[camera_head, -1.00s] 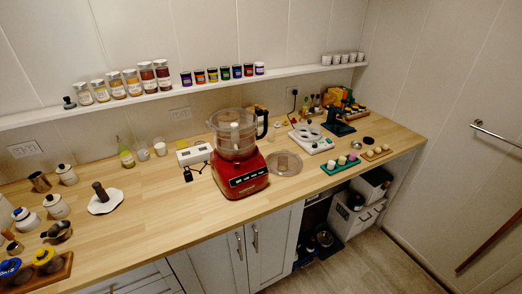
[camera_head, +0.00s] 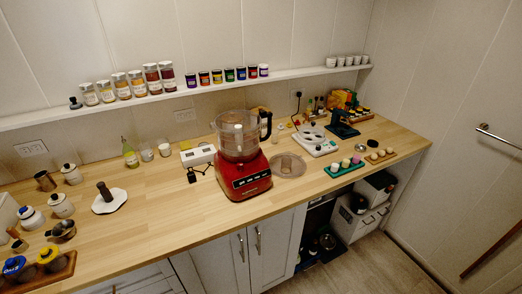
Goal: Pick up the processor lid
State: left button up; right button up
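The processor lid (camera_head: 287,165) looks like a round, clear grey disc lying flat on the wooden counter. It is just right of the red food processor (camera_head: 243,178), whose clear bowl (camera_head: 237,136) with a black handle stands on the base. The lid's left edge is close to the processor; I cannot tell if they touch. Neither of my grippers is in view.
The wooden counter (camera_head: 145,220) has bare room in front and left of the processor. A white device (camera_head: 318,141) and a green tray (camera_head: 345,167) with small cups stand right of the lid. A white box (camera_head: 198,155) stands behind left. A shelf (camera_head: 205,88) with jars runs above.

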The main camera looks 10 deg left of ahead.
aim_at(285, 165)
jog(key=i+l+u, duration=0.8)
jog(key=l, duration=0.15)
jog(key=i+l+u, duration=0.15)
jog(key=l+u, duration=0.15)
jog(key=l, duration=0.1)
